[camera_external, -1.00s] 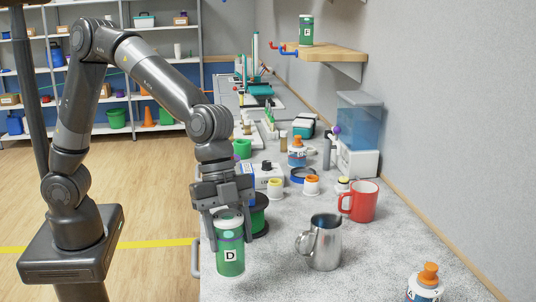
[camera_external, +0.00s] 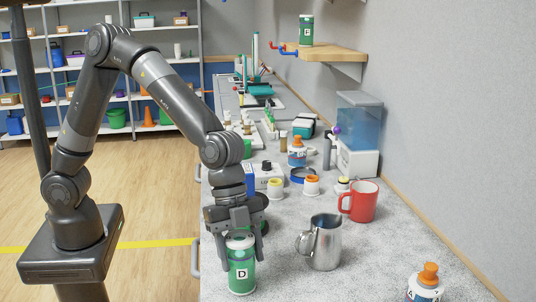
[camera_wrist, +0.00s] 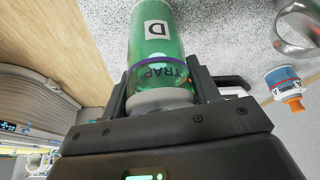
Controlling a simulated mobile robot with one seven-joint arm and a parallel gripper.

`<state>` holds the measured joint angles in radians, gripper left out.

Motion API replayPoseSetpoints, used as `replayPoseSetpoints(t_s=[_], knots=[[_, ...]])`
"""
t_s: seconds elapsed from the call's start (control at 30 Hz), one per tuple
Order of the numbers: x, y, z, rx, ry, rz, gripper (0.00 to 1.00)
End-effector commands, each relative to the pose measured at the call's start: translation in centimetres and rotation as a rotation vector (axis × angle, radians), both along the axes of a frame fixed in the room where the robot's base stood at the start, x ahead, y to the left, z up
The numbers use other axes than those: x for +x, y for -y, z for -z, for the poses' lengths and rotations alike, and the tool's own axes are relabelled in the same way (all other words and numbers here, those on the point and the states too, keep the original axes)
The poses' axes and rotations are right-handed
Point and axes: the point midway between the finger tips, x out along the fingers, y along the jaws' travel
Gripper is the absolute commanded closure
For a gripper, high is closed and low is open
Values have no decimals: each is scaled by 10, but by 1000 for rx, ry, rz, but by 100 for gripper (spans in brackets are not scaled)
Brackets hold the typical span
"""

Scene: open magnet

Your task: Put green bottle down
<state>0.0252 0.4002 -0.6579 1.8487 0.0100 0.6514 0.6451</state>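The green bottle (camera_external: 242,272) has a white label with a D and a pale cap. It is upright at the near left part of the speckled grey counter (camera_external: 290,285). My gripper (camera_external: 239,232) points down over it, with its fingers around the bottle's top. In the wrist view the bottle (camera_wrist: 157,40) sits between the two fingers (camera_wrist: 160,92), and the word TRAP shows near its purple band. Both fingers appear to be against its sides. The bottle's base looks on or very close to the counter; I cannot tell which.
A steel pitcher (camera_external: 325,243) stands to the right of the bottle, with a red mug (camera_external: 364,202) behind it. A white bottle with an orange cap (camera_external: 425,284) is at the near right. A green spool, partly hidden, is behind my gripper.

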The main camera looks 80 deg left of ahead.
Motion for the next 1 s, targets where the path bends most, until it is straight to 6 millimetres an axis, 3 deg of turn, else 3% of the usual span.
replayPoseSetpoints(t_s=[0.2, 0.57, 1.0], knots=[[0, 0, 0, 0, 0, 0, 26], [0, -3, -9, -1, 1, -3, 26], [-10, -34, -89, 0, 3, -2, 26]])
